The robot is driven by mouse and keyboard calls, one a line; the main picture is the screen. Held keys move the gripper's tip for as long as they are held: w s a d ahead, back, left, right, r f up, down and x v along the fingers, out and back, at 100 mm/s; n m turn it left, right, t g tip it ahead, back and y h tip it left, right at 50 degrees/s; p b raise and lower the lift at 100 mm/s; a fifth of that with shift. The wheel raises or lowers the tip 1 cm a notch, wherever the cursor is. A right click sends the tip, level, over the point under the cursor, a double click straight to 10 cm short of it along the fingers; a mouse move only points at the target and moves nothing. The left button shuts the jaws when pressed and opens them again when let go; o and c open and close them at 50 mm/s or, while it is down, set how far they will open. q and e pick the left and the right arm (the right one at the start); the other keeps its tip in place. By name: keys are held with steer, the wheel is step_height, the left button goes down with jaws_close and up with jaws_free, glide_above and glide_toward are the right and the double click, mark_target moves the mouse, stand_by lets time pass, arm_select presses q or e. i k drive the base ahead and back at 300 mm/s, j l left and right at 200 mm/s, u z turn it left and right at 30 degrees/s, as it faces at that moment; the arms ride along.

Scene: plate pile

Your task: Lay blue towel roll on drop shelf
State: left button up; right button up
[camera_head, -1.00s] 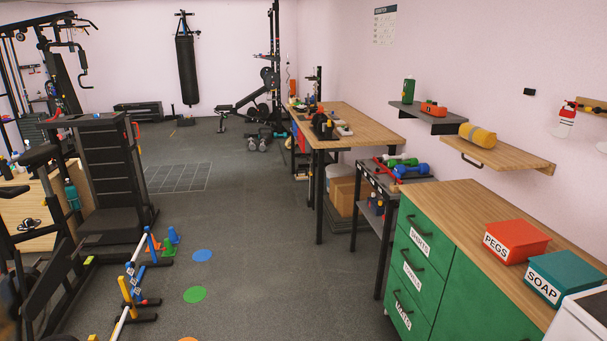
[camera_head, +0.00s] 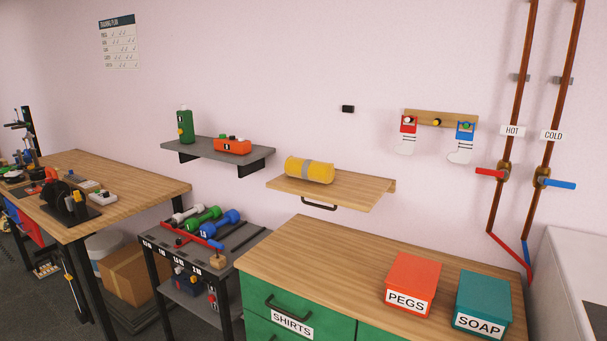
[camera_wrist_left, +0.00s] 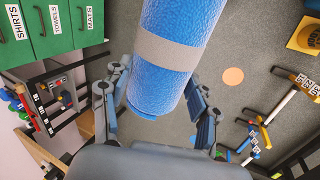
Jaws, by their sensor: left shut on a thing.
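The blue towel roll (camera_wrist_left: 186,22) with a grey band fills the top middle of the left wrist view. My left gripper (camera_wrist_left: 157,108) is shut on it, with a finger on each side near its lower end. In the head view neither gripper shows. A wooden wall shelf (camera_head: 350,197) with a bar under its front edge holds a yellow roll (camera_head: 310,170) with a grey band, lying on its side toward the left. The shelf's right part is bare. I cannot tell from the pictures which shelf is the drop shelf.
Below is a counter (camera_head: 320,255) with a red PEGS box (camera_head: 412,284) and teal SOAP box (camera_head: 483,304). A dumbbell rack (camera_head: 240,245) stands left of it.

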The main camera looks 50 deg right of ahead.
mark_target(347, 188)
steer(key=i+z, duration=0.45)
steer(key=i+j+z, duration=0.1)
steer(key=i+z, duration=0.35)
steer(key=i+j+z, duration=0.25)
steer(key=i+z, duration=0.2)
